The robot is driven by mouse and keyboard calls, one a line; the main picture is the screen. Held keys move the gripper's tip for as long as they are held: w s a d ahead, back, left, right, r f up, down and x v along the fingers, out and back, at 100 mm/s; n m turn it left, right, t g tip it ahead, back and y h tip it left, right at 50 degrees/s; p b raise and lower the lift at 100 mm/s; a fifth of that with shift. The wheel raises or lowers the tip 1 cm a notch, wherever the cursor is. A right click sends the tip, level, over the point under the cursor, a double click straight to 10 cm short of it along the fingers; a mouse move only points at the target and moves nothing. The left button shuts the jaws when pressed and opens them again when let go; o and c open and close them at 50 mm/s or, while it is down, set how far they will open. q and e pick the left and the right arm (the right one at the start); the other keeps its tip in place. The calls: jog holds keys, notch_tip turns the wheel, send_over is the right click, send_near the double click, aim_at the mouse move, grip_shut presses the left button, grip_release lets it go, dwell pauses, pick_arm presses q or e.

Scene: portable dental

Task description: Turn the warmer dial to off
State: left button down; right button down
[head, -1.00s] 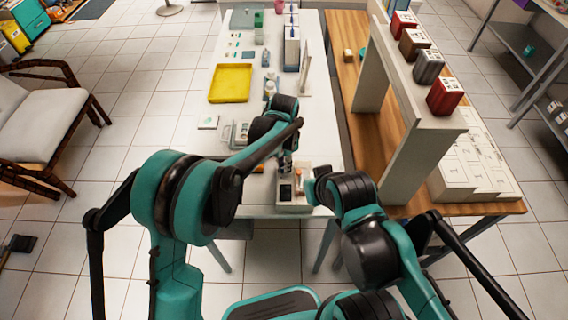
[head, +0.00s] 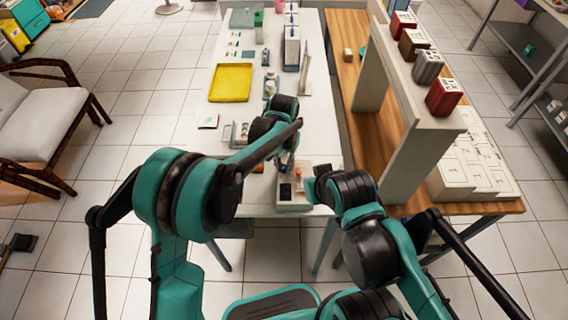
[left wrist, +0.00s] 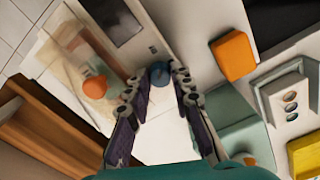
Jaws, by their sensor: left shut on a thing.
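The warmer (head: 294,206) is a pale box at the near end of the white table. In the left wrist view, its pale body (left wrist: 62,58) has a dark panel and a clear section with an orange round thing in it. The dial (left wrist: 159,74) is a small blue-grey knob at the warmer's edge. My left gripper (left wrist: 157,83) has its fingertips on either side of the dial and is shut on it. The dial's pointer and setting cannot be read. My right arm (head: 345,188) ends just right of the warmer; its fingers cannot be made out.
An orange block (left wrist: 233,56) and a pale holder with round holes (left wrist: 288,98) lie beside the left gripper. A yellow tray (head: 231,83) is farther back on the table. A wooden table with a white shelf (head: 400,80) stands close on the right.

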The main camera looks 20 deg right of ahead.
aim_at(283, 166)
dwell(0.3)
pick_arm(q)
jog(key=c, duration=1.3)
grip_release()
jog(key=shift+r, duration=4)
jog(key=shift+a, duration=0.15)
jog(key=s+a+r+n+t, duration=0.1)
jog(key=s+a+r, duration=0.15)
jog(key=a, duration=0.35)
jog(key=s+a+r+n+t+h, duration=0.1)
jog(key=a+r, duration=0.2)
jog(key=a, duration=0.3)
jog(key=s+a+r+n+t, duration=0.1)
jog(key=a+r, duration=0.2)
jog(key=a, duration=0.3)
jog(key=s+a+n+t, duration=0.1)
jog(key=s+a, duration=0.3)
jog(key=a, duration=0.1)
jog(key=s+a+f+n+t, duration=0.1)
jog(key=s+a+n, duration=0.1)
jog(key=s+a, duration=0.2)
jog(key=s+a+f+n+t+y, duration=0.1)
jog(key=s+a+t, duration=0.1)
jog(key=s+a, duration=0.2)
jog(key=shift+s+a+f+n, duration=0.1)
jog(key=shift+a+n, duration=0.05)
jog(key=shift+a, duration=0.45)
jog(key=shift+s+a+n, duration=0.1)
jog(key=shift+a+n, duration=0.05)
jog(key=shift+a, duration=0.4)
